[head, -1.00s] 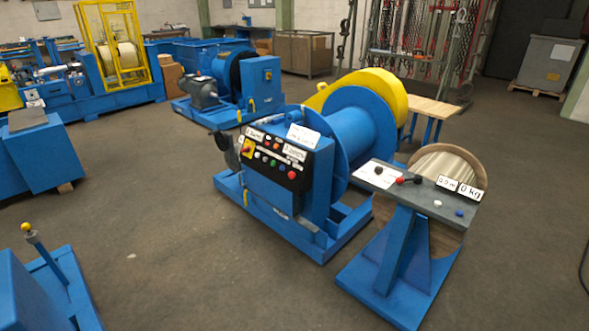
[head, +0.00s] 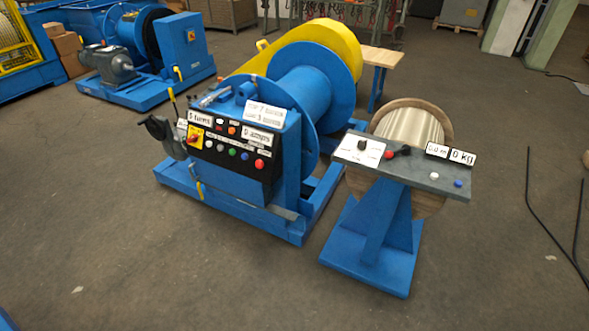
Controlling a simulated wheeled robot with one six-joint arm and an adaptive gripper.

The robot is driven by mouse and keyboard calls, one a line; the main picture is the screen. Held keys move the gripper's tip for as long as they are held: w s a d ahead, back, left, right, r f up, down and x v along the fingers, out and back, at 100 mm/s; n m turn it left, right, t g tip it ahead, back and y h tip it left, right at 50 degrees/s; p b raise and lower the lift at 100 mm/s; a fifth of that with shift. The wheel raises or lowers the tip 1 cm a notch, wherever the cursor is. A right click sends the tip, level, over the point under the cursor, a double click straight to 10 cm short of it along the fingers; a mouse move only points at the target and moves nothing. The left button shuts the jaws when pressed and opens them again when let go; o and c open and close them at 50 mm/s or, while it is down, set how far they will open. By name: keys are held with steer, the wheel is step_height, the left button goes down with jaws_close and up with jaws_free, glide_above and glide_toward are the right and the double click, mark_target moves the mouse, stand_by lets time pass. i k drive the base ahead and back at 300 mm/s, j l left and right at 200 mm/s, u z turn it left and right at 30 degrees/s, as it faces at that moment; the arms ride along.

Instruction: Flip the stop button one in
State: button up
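The blue winch machine (head: 243,210) stands left of the middle in the head view. Its black control panel (head: 235,165) faces me and carries several small buttons and white labels. A red button (head: 260,164) sits at the panel's right end, and a red knob on a yellow plate (head: 195,138) at its left. A second console (head: 461,180) on a blue stand to the right has a red knob (head: 389,154), a white button (head: 434,176) and a blue button (head: 458,183). I cannot tell which control is stop button one. My gripper is not in view.
A wooden spool (head: 414,122) stands behind the right console. Another blue machine (head: 150,60) is at the back left, and a wooden table (head: 384,58) is behind the winch. Dark cables (head: 553,228) show at the far right. The floor (head: 180,285) in front is open.

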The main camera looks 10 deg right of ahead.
mark_target(259, 164)
steer(key=i+l+u, duration=0.15)
steer(key=i+u, duration=0.2)
steer(key=i+l+u, duration=0.15)
steer(key=i+l, duration=0.15)
steer(key=i+l+u, duration=0.1)
steer(key=i+l, duration=0.15)
steer(key=l, duration=0.2)
